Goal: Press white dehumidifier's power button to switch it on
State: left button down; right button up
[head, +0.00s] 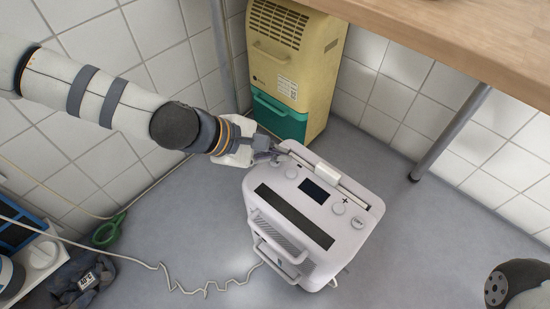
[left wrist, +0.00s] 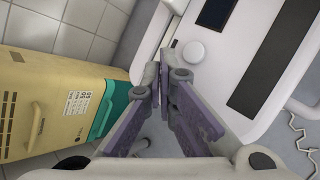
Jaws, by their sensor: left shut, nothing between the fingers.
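The white dehumidifier (head: 350,245) stands on the floor in the middle of the head view. Its top has a dark display (head: 314,190), a plain round button (head: 291,173), a plus button (head: 339,207) and another round marked button (head: 358,222). My left gripper (head: 275,156) is shut and empty, its tips at the panel's back left corner. In the left wrist view its closed fingers (left wrist: 165,72) are beside the round button (left wrist: 194,52), seemingly over the panel edge. Whether they touch the panel is unclear. I cannot read which button is power. My right gripper is not in view.
A yellow unit with a green tank (head: 285,65) stands behind the dehumidifier. A wooden worktop (head: 460,35) overhangs at the right, on a metal leg (head: 452,133). A white cord (head: 205,290) crosses the floor at the left. Clear floor lies right of the dehumidifier.

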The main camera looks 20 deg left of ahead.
aim_at(276, 164)
pick_arm(q)
jog(key=shift+f, duration=0.4)
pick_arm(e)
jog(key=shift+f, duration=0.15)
pick_arm(q)
jog(key=shift+f, duration=0.15)
jog(key=shift+r+p, duration=0.35)
jog(key=shift+r, duration=0.25)
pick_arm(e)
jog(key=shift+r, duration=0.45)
pick_arm(q)
notch_tip(276, 164, up, 6)
jog(key=p, duration=0.5)
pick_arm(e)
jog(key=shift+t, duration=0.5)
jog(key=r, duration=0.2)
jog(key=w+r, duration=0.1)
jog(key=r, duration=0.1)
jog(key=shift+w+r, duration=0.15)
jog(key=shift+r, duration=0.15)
